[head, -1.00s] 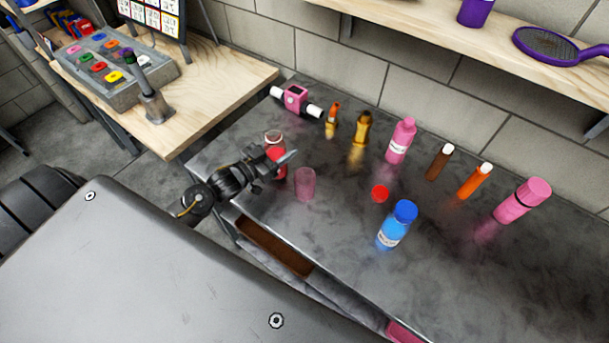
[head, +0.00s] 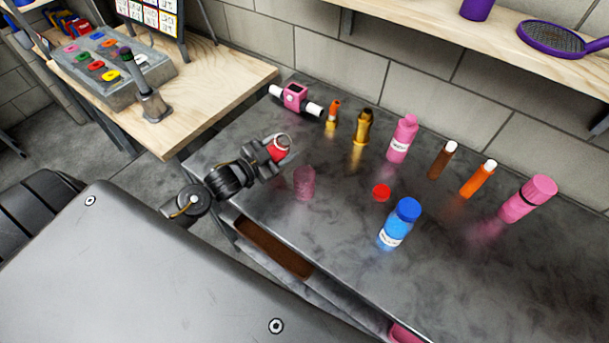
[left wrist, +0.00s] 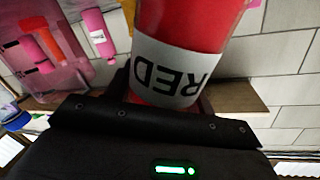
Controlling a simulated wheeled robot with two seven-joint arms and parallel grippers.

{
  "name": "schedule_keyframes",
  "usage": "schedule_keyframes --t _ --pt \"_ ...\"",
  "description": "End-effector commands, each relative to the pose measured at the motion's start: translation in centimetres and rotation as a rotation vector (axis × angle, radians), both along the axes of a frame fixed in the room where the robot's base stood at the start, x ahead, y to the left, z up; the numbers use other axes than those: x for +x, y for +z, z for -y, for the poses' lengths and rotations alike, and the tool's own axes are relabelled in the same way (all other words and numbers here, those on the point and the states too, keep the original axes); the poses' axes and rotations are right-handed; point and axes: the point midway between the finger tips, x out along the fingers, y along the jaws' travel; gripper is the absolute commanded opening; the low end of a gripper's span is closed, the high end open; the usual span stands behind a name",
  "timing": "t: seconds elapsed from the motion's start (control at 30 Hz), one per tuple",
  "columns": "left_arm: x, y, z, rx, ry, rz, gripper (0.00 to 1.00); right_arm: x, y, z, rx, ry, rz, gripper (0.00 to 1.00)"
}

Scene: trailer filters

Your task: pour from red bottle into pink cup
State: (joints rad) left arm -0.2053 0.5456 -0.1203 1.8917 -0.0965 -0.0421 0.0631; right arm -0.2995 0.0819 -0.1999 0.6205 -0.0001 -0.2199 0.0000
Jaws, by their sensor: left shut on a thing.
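The red bottle (head: 280,146) is held by my left gripper (head: 272,150) at the left part of the metal table. In the left wrist view the red bottle (left wrist: 180,60) fills the upper middle, with a white label reading "RED". The gripper is shut on it. The bottle is tilted in the head view, with its open end toward the upper right. The pink cup (head: 304,183) is translucent and stands on the table just right of and below the bottle. In the left wrist view the pink cup (left wrist: 45,50) shows at the left. My right gripper is not in view.
A red cap (head: 381,192) lies on the table, with a blue bottle (head: 400,224) beside it. A pink bottle (head: 402,139), brown tube (head: 441,161), orange tube (head: 478,180) and large pink bottle (head: 527,199) stand further right. An open drawer (head: 270,250) is at the table's front.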

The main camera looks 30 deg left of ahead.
Motion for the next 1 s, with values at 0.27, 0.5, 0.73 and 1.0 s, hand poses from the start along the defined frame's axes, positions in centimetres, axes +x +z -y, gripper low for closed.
schedule_keyframes --t 0.27,0.5,0.73,1.0 --pt "-0.1 -0.5 0.5 0.135 -0.001 0.029 0.22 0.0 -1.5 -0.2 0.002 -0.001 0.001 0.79" --pt "-0.1 -1.0 0.6 0.255 0.0 0.051 0.22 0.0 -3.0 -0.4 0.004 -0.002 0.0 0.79" --pt "0.0 -1.6 0.3 0.367 0.001 0.074 0.22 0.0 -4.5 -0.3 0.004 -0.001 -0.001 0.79" --pt "0.0 -1.7 0.0 0.437 0.001 0.086 0.22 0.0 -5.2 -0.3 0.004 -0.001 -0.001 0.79"
